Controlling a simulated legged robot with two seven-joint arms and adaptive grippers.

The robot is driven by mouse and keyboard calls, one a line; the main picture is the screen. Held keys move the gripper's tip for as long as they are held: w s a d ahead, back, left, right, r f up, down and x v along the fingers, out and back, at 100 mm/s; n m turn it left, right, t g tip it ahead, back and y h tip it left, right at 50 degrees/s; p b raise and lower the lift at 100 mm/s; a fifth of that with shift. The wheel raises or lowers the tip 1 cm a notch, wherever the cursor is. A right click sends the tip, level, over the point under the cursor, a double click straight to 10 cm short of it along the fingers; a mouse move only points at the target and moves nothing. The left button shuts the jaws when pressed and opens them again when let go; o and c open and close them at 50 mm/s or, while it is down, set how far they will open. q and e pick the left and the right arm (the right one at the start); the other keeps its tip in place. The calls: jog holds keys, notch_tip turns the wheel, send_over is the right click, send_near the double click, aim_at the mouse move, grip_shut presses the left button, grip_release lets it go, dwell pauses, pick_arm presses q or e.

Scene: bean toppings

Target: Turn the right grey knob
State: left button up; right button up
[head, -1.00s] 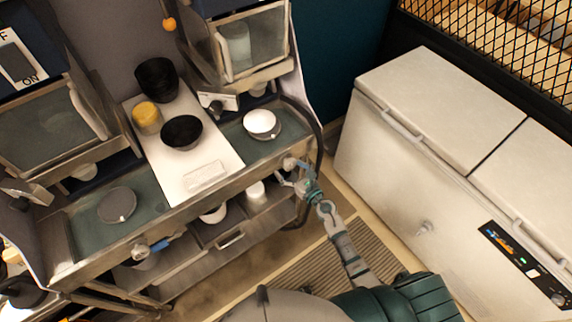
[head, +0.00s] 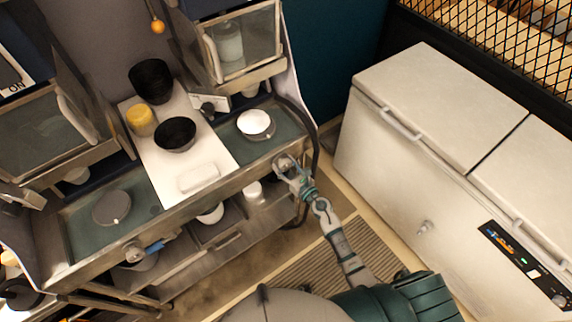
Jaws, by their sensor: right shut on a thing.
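The right grey knob (head: 283,161) is on the front edge of the metal counter, below the round plate with the white bowl. My right gripper (head: 287,170) is at this knob, its fingers around it and shut on it. The fingers hide part of the knob, so its turn angle is hard to tell. My right arm reaches up to it from the lower right. My left gripper is not in view.
A left knob (head: 133,252) with a blue piece beside it is on the same front edge. A white bowl (head: 254,122), black bowls (head: 175,134) and a yellow cup (head: 141,120) stand on the counter. A white chest freezer (head: 430,120) stands to the right.

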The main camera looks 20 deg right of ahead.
jog(key=shift+m, duration=0.4)
jog(key=shift+a+m+p, duration=0.1)
jog(key=shift+m+p, duration=0.3)
jog(key=shift+m, duration=1.2)
jog(key=m+p, duration=0.1)
jog(key=m, duration=0.4)
jog(key=shift+p, duration=0.35)
jog(key=m+p, duration=0.1)
jog(key=m, duration=0.5)
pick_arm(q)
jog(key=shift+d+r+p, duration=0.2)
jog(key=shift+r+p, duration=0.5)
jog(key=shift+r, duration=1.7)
pick_arm(e)
jog(key=shift+s+m, duration=0.1)
jog(key=shift+m, duration=2.1)
jog(key=shift+f, duration=0.15)
jog(key=o, duration=1.2)
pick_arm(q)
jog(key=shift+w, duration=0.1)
pick_arm(e)
jog(key=shift+d, duration=0.2)
